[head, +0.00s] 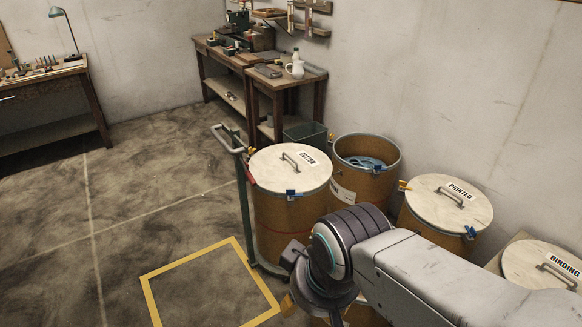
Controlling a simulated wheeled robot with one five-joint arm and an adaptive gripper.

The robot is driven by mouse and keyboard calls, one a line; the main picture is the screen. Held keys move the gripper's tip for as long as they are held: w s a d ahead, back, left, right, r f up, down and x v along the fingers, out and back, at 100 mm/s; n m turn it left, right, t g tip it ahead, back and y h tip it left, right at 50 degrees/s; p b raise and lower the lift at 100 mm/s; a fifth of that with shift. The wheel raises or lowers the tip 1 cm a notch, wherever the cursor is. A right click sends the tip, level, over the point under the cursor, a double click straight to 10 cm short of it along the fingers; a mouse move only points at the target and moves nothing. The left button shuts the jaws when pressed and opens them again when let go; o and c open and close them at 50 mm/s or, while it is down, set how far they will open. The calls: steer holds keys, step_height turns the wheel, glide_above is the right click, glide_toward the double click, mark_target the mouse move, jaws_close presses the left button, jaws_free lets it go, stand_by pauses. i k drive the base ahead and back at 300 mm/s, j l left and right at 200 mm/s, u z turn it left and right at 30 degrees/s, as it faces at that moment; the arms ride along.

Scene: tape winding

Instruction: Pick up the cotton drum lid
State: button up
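The cotton drum lid (274,173) is a round pale wooden lid marked "COTTON" with a metal bar handle. It lies flat on top of a brown drum (283,223) left of centre. A blue clamp sits at its front rim and a red one at its left. My arm comes in from the lower right, with its dark wrist in front of the drums, below and right of the cotton lid and apart from its handle. My gripper's fingers cannot be made out; the wrist points down and hides that area.
An open drum (343,184) with blue contents stands behind right. Drums with lids marked "PRINTED" (433,205) and "BINDING" (527,263) stand to the right. A green trolley with an upright handle (241,185) is beside the cotton drum. The floor around the yellow square (153,301) is clear.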

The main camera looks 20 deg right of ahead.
mark_target(278, 169)
steer(key=i+j+z, duration=0.3)
steer(key=i+j, duration=0.15)
steer(key=j, duration=0.2)
steer(key=i+j+z, duration=0.2)
steer(key=j, duration=0.15)
steer(key=i+j+z, duration=0.15)
steer(key=j, duration=0.2)
steer(key=i+j+z, duration=0.15)
steer(key=j, duration=0.25)
steer(key=i+j+z, duration=0.25)
steer(key=i+j, duration=0.15)
steer(key=i+j+z, duration=0.25)
steer(key=i+j, duration=0.2)
steer(key=i+j+z, duration=0.25)
steer(key=j, duration=0.35)
steer(key=i+j+z, duration=0.35)
steer(key=i+j, duration=0.15)
steer(key=i, duration=0.2)
